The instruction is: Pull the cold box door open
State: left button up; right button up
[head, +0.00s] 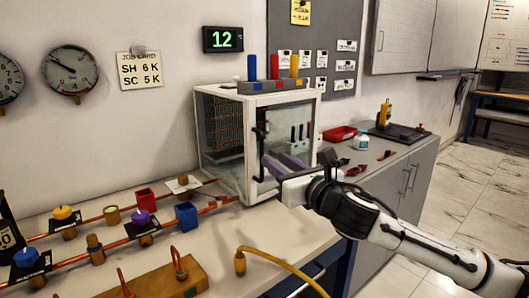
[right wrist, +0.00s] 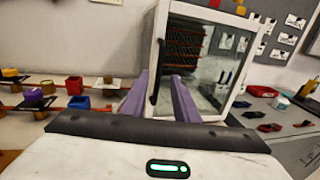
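The cold box (head: 222,140) is a white-framed box with clear panes standing on the counter against the wall. Its glass door (head: 292,140) faces right and looks shut. The black upright door handle (head: 259,155) is at the door's left edge; it also shows in the right wrist view (right wrist: 157,72). My right gripper (head: 275,161) is in front of the handle, with its purple fingers apart. In the right wrist view the handle appears between the fingertips (right wrist: 159,78); I cannot tell whether they touch it. My left gripper is not in view.
Red, yellow and blue cylinders stand in a rack (head: 274,86) on the box. Copper pipes (head: 110,236) with coloured valves run along the left counter. A yellow hose (head: 280,262) lies in front. A red tray (head: 340,134) and a bottle (head: 361,141) are at right.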

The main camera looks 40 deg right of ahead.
aim_at(263, 152)
jog(key=w, duration=0.6)
jog(key=shift+w+d, duration=0.25)
jog(key=shift+d, duration=0.05)
grip_shut()
